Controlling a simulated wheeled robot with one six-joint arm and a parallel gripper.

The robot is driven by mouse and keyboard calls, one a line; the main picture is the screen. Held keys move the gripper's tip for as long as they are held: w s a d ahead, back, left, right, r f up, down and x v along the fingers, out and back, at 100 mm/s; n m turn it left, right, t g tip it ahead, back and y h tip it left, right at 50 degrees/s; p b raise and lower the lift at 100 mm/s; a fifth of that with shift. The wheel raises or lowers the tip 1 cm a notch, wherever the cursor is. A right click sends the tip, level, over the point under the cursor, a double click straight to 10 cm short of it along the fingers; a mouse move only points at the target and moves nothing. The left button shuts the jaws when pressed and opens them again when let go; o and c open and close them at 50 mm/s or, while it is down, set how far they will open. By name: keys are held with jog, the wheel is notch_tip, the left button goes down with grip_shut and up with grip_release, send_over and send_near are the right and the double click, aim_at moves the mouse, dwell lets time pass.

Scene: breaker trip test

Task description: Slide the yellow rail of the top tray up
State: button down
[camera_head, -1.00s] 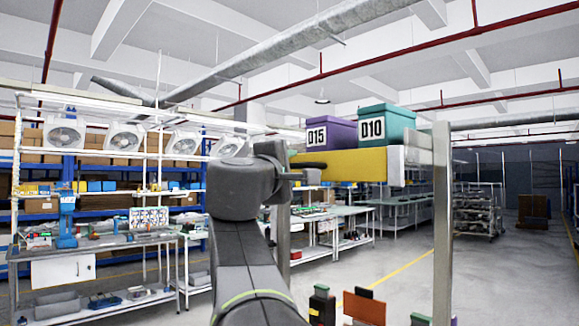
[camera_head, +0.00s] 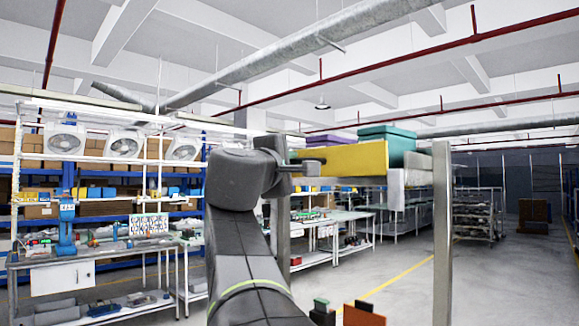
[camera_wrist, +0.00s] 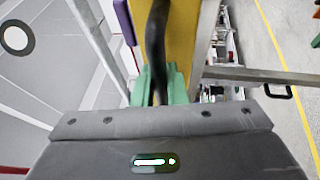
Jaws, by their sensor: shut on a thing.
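The yellow rail (camera_head: 345,158) of the top tray (camera_head: 417,178) stands raised in the head view, covering most of the fronts of the boxes behind it. In the wrist view the rail (camera_wrist: 181,35) runs upward from my gripper, with a dark bar (camera_wrist: 157,45) in front of it. My gripper (camera_wrist: 160,84) has green fingers shut around this bar. In the head view my gripper is at the rail's left end, mostly hidden by my wrist.
A purple box (camera_head: 324,139) and a teal box (camera_head: 402,139) stand behind the rail. A metal post (camera_head: 442,235) rises at the right of the tray. Workbenches (camera_head: 95,250) stand at the left. Small coloured objects (camera_head: 362,314) show low in front.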

jog(key=c, duration=1.8)
grip_release()
jog(key=shift+s+r, duration=0.1)
jog(key=shift+r, duration=0.3)
jog(key=o, duration=0.3)
jog(key=shift+o, duration=0.2)
jog(key=shift+f, duration=0.1)
jog(key=shift+f, duration=0.1)
jog(key=b+v, duration=0.2)
jog(key=v, duration=1.1)
jog(key=shift+s+a+b, duration=0.15)
jog(key=shift+s+b, duration=0.15)
jog(key=shift+b, duration=0.1)
jog(key=shift+w, duration=0.1)
jog(key=shift+p+x, duration=1.35)
jog(key=shift+x, duration=5.55)
